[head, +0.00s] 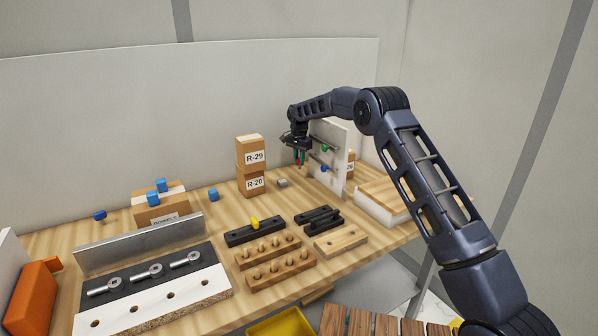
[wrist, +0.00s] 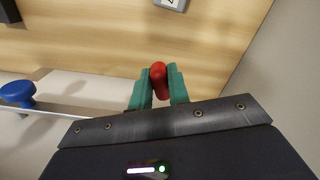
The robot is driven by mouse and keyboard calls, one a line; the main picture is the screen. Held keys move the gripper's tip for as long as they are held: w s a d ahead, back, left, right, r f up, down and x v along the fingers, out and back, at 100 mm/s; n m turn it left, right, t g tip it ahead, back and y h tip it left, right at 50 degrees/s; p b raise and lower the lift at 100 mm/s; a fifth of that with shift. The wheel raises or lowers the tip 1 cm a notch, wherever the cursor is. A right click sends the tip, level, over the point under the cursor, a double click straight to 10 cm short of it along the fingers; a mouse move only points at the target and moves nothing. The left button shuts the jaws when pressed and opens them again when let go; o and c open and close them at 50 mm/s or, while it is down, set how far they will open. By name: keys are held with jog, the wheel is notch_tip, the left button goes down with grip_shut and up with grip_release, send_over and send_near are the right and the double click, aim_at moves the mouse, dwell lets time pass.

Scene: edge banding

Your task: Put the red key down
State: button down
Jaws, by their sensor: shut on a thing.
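The red key (wrist: 158,80) shows as a rounded red end between the two teal fingers of my gripper (wrist: 158,88) in the wrist view. My gripper is shut on it. The rest of the key is hidden by the fingers. In the head view my gripper (head: 300,161) points down above the back of the bench, just left of the white upright panel (head: 337,137). The key appears held above the wood, apart from it.
The panel carries a green knob (head: 324,147) and a blue knob (head: 323,168). Stacked boxes (head: 250,167) stand left of my gripper. A small grey block (head: 282,183) lies on the bench (head: 221,207) below. Black and wooden holders lie nearer the front.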

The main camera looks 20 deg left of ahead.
jog(key=shift+f, duration=2.75)
jog(key=shift+f, duration=0.2)
jog(key=c, duration=1.3)
grip_release()
jog(key=shift+c, duration=0.2)
jog(key=shift+r, duration=0.1)
notch_tip(320, 180, up, 12)
jog(key=shift+r, duration=0.1)
